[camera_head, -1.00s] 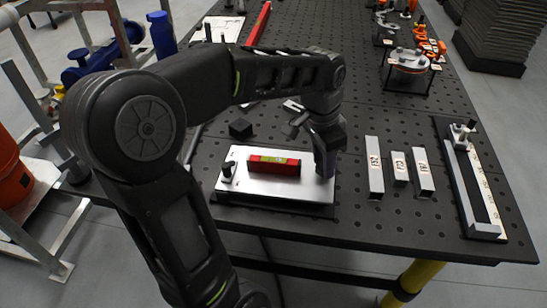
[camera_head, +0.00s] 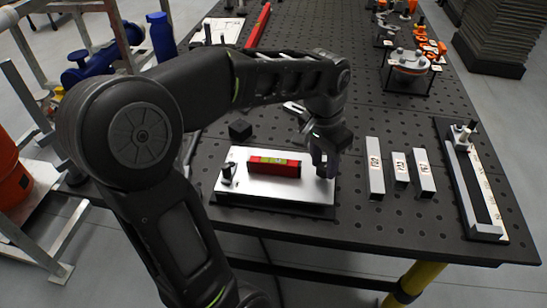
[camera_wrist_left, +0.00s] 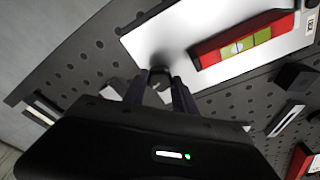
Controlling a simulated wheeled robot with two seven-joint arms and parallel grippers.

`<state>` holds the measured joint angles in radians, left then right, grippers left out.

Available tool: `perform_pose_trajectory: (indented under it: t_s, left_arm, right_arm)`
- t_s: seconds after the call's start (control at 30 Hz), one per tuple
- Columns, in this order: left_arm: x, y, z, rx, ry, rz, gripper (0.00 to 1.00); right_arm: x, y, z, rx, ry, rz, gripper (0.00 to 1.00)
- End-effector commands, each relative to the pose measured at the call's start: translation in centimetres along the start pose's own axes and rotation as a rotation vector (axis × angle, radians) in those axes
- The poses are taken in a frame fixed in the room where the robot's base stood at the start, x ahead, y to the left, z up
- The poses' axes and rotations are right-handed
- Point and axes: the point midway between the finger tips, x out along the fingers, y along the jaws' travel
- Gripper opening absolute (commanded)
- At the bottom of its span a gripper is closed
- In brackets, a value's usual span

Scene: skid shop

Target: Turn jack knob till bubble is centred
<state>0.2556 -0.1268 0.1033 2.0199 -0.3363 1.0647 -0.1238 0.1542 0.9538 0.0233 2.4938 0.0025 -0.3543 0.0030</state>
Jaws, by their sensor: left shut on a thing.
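A red level (camera_head: 275,166) with a yellow-green vial window lies on the silver plate (camera_head: 255,190) near the table's front. The level also shows in the left wrist view (camera_wrist_left: 245,42); I cannot make out where its bubble sits. A dark jack knob (camera_head: 228,171) stands at the plate's left end. My left gripper (camera_head: 326,168) is at the plate's right end, pointing down. In the left wrist view its fingers (camera_wrist_left: 160,82) are closed around the other dark jack knob (camera_wrist_left: 160,76), which they partly hide. My right gripper is not in view.
Several silver blocks (camera_head: 375,167) stand right of the plate. A long slotted fixture (camera_head: 470,185) lies at the table's right edge. A small black block (camera_head: 240,129) sits behind the plate. Clamps (camera_head: 430,48) lie at the far right.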

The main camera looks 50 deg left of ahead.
Motion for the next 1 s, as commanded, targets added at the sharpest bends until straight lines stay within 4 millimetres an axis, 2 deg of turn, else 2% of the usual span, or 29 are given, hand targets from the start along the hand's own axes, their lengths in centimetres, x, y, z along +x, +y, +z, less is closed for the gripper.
perform_pose_trajectory:
  t_s: [0.47,0.8,1.0]
  left_arm:
    - [-0.1,0.0,-0.1,-0.017,0.003,-0.004,0.01]
    - [-0.1,0.2,-0.1,-0.363,0.004,-0.056,0.01]
    - [-0.2,0.2,-0.1,-0.416,0.005,-0.064,0.01]
  right_arm:
    - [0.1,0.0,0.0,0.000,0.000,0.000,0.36]
    - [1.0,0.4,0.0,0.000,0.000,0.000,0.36]
    - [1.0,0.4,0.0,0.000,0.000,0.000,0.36]
